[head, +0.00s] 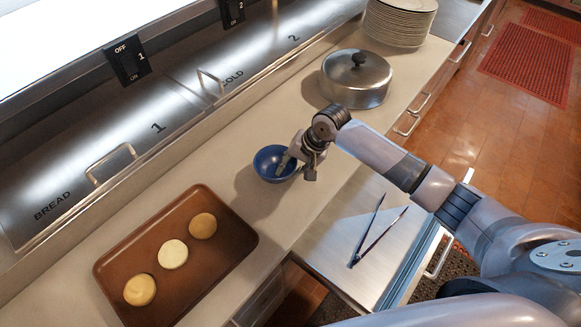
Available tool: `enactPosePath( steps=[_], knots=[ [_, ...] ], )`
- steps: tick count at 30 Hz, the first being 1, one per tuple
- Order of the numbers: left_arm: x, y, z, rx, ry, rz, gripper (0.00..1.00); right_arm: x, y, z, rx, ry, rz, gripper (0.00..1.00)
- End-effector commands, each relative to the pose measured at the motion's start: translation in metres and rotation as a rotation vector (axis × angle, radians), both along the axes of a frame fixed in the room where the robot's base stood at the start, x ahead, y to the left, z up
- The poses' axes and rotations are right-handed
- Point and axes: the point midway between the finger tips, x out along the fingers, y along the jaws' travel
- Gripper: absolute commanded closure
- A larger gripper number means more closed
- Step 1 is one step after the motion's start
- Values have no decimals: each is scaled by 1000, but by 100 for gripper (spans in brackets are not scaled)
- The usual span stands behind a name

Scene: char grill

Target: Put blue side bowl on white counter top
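The blue side bowl (266,166) stands upright on the pale counter top (225,150), between the brown tray and the lidded pot. My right gripper (297,167) is at the bowl's right side. One finger reaches into the bowl over its rim. The other finger hangs outside, to the right of the rim, with a gap showing, so the gripper looks open. Part of the bowl's right rim is hidden behind the gripper. My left gripper is not in view.
A brown tray (120,262) with buns lies left of the bowl. A lidded metal pot (356,78) and a stack of plates (398,22) stand farther back. Tongs (372,235) lie on a lower metal surface (330,215). Lidded bins (150,125) line the counter's far side.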

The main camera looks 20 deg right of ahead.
Motion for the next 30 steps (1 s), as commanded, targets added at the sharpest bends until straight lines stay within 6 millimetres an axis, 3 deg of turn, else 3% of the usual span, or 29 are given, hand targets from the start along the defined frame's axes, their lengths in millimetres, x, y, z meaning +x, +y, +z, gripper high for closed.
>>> enactPosePath(
  steps=[11,26,30],
  knots=[
    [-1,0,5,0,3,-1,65,0,-1,7,-1,-1,1,71],
    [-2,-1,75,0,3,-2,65,-13,-20,64,-1,1,-1,71],
    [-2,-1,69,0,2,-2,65,-19,-30,82,0,-4,1,71]
  ],
)
